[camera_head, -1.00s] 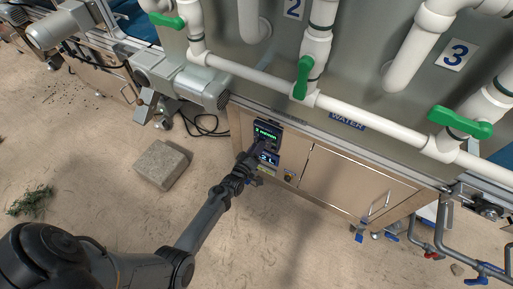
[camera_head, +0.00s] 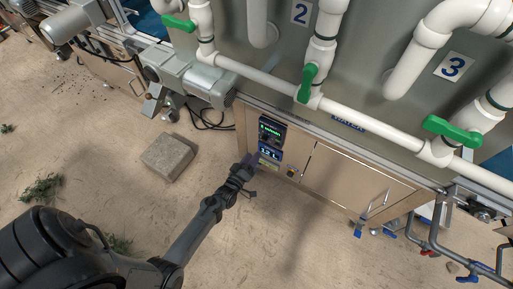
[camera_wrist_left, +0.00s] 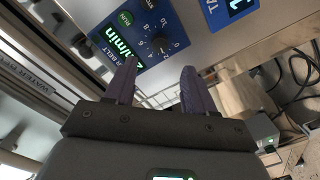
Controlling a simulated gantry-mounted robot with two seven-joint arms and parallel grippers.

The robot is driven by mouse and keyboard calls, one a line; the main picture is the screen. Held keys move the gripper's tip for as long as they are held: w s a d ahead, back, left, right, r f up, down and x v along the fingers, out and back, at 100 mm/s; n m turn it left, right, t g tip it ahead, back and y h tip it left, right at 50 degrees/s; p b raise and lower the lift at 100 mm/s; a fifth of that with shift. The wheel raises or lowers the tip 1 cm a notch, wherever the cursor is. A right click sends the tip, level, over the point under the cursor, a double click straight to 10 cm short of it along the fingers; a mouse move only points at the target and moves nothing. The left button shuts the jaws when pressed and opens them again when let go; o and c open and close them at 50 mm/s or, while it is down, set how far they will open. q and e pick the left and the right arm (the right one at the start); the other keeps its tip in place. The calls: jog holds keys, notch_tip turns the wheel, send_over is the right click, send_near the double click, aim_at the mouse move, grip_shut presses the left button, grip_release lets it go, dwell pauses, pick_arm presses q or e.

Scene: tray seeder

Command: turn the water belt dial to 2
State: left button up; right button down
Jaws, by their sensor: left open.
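The water belt control panel (camera_head: 271,131) is a small dark-blue panel with a green display on the front of the cabinet. In the left wrist view, its black round dial (camera_wrist_left: 160,43) has a printed number scale around it. A green l/min display (camera_wrist_left: 117,42) sits beside the dial, partly hidden by a finger. Where the dial points is too small to tell. My left gripper (camera_head: 251,161) is just in front of the panel, apart from it. In the wrist view the purple fingers (camera_wrist_left: 160,64) are spread and empty, with the dial beyond the gap. My right gripper is not in view.
A second blue display (camera_head: 269,154) sits just below the panel. White pipes with green valve handles (camera_head: 307,83) run above the cabinet. A grey motor (camera_head: 205,85) juts out to the left. A concrete block (camera_head: 167,156) lies on the open floor.

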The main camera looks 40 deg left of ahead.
pick_arm(q)
jog(key=shift+p+v, duration=0.3)
jog(key=shift+v, duration=0.95)
